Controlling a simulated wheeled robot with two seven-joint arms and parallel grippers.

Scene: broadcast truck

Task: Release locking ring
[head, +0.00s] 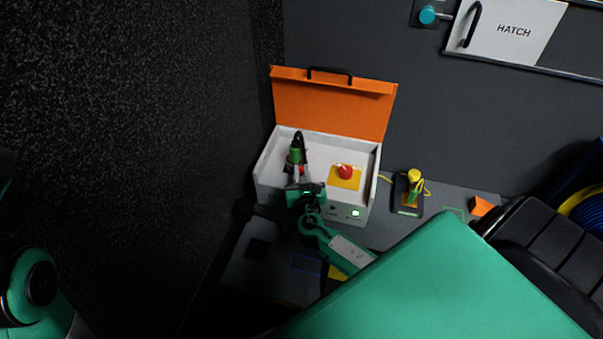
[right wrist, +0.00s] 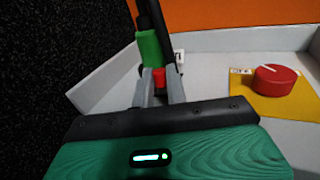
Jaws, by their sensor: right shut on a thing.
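A green plug (head: 295,155) with a black cable stands upright inside the white box (head: 262,178) on its left side. In the right wrist view the green plug (right wrist: 150,47) sits just above a small red ring (right wrist: 158,80), which I take to be the locking ring. My right gripper (head: 299,174) reaches over the front of the box. Its two grey fingers (right wrist: 159,82) are closed on the red ring, below the green body. The ring is partly hidden by the fingers, so I cannot tell how it is turned. My left gripper is out of view.
The box's orange lid (head: 335,105) stands open behind. A red knob (head: 345,171) on a yellow plate is to the right inside. A yellow-capped device (head: 414,178) and an orange block (head: 481,206) are on the bench. A dark wall is at left.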

